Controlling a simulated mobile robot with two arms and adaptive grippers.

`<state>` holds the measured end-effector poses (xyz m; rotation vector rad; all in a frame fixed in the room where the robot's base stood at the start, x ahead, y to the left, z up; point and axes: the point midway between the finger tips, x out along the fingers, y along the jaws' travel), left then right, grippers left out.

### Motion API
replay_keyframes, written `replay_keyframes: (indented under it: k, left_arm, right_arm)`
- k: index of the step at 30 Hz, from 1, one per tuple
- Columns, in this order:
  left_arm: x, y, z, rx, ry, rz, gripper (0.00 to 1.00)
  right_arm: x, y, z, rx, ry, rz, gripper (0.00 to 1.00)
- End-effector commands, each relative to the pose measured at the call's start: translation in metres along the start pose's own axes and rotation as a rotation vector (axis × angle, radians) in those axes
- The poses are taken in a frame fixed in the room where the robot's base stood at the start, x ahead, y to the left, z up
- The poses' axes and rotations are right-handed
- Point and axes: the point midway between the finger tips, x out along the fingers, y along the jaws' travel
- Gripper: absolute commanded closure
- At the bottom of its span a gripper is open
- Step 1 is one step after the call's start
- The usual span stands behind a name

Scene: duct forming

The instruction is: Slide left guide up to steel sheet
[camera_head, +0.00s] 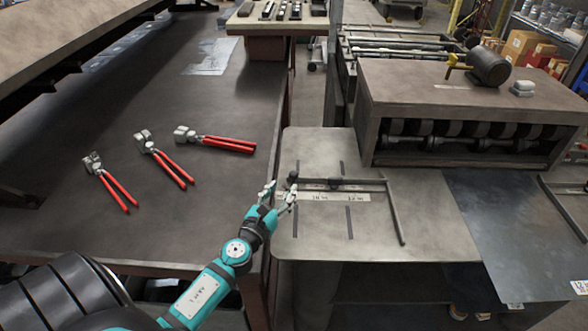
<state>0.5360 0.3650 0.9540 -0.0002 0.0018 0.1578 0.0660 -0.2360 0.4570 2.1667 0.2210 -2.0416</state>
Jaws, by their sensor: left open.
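The left guide (395,212) is a thin dark bar on the machine's feed table, joined at its far end to a crosswise rod with a black knob (292,176) at its left end. The steel sheet (515,235) is a dark flat plate to the right, with its far edge at the machine. A strip of bare table shows between guide and sheet, so they are apart. My left gripper (279,190) is open at the table's left edge, close to the knob; whether it touches the knob I cannot tell. My right gripper is out of view.
The roll-forming machine (465,95) stands behind the feed table (430,215). Several red-handled pliers, one of them farthest right (225,143), lie on the dark workbench (90,220) at left. Another bar (565,208) stands at the far right.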

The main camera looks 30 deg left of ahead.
Motion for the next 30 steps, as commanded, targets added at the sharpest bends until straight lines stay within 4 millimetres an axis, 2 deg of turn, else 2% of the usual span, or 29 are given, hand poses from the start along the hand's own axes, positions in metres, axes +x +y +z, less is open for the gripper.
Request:
replay_keyframes:
  k: [1,6,12,16,24,26,30]
  left_arm:
    - [0.013,0.000,0.003,-0.001,-0.003,0.001,0.54]
    - [0.047,0.000,0.001,-0.001,-0.001,0.001,0.54]
    - [0.073,0.000,-0.001,-0.001,0.000,0.000,0.54]
    - [0.080,0.000,0.000,-0.001,0.000,0.000,0.54]
    - [0.081,0.000,-0.001,0.000,0.001,0.000,0.54]
    - [0.081,0.000,-0.001,0.000,0.001,0.000,0.60]
    - [0.081,0.000,-0.001,0.000,0.000,0.000,0.78]
  right_arm:
    - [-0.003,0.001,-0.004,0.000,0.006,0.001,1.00]
    - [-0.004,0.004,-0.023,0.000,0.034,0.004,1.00]
    - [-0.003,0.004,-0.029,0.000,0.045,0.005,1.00]
    - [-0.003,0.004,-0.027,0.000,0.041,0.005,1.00]
    - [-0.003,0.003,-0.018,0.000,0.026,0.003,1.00]
    - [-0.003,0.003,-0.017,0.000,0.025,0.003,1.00]
    - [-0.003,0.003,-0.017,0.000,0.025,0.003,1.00]
